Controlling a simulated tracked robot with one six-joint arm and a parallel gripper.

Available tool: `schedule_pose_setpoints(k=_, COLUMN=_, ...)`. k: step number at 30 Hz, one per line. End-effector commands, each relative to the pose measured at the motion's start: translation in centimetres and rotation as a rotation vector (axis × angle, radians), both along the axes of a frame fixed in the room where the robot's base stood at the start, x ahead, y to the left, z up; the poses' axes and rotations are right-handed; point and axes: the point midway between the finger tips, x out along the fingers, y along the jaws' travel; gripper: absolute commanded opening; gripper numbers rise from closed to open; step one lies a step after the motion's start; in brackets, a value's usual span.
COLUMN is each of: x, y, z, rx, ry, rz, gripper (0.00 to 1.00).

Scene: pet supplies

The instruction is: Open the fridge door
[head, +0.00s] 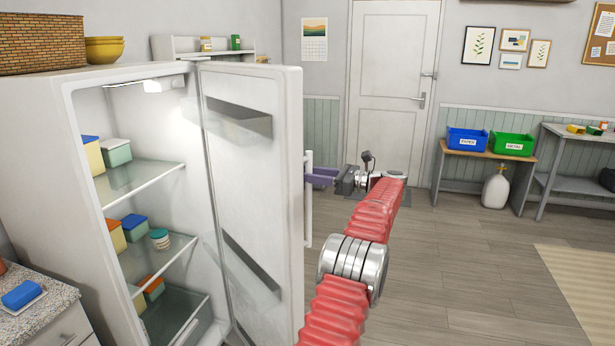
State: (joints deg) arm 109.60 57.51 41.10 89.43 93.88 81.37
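The white fridge (40,130) stands at the left with its lit inside showing. Its door (255,170) stands wide open, swung out to the right on the far side of the opening. The door's white vertical handle (308,200) is on its outer right edge. Boxes and tubs sit on the glass shelves (140,180).
A counter (50,315) with a blue item (22,293) is at the lower left. Blue (468,140) and green (513,144) bins stand on a bench at the right. The wooden floor (450,260) right of my arm is clear.

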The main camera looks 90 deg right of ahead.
Motion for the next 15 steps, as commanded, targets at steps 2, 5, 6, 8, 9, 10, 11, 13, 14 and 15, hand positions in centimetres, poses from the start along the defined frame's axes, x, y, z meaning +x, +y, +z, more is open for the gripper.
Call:
schedule_pose_setpoints(k=2, x=-0.6, y=0.1, z=0.0, rx=0.000, ry=0.000, rz=-0.002, gripper=0.36)
schedule_pose_setpoints(k=5, x=-1.7, y=0.4, z=0.0, rx=0.000, ry=0.000, rz=-0.003, gripper=0.36)
schedule_pose_setpoints(k=6, x=-2.3, y=0.6, z=0.0, rx=-0.001, ry=0.000, rz=-0.003, gripper=0.36)
schedule_pose_setpoints(k=8, x=-3.1, y=0.8, z=0.0, rx=-0.001, ry=0.000, rz=-0.002, gripper=0.36)
schedule_pose_setpoints(k=9, x=-3.8, y=1.0, z=0.0, rx=-0.001, ry=0.000, rz=-0.003, gripper=0.36)
schedule_pose_setpoints(k=10, x=-4.3, y=1.1, z=-0.1, rx=-0.001, ry=0.000, rz=-0.003, gripper=0.36)
schedule_pose_setpoints(k=11, x=-4.8, y=1.3, z=-0.1, rx=-0.001, ry=0.000, rz=-0.002, gripper=0.36)
schedule_pose_setpoints(k=13, x=-6.0, y=1.6, z=-0.1, rx=0.000, ry=0.000, rz=-0.002, gripper=0.36)
schedule_pose_setpoints(k=14, x=-6.5, y=1.8, z=-0.1, rx=0.000, ry=0.000, rz=-0.002, gripper=0.36)
schedule_pose_setpoints(k=15, x=-7.1, y=2.0, z=-0.1, rx=0.000, ry=0.000, rz=-0.002, gripper=0.36)
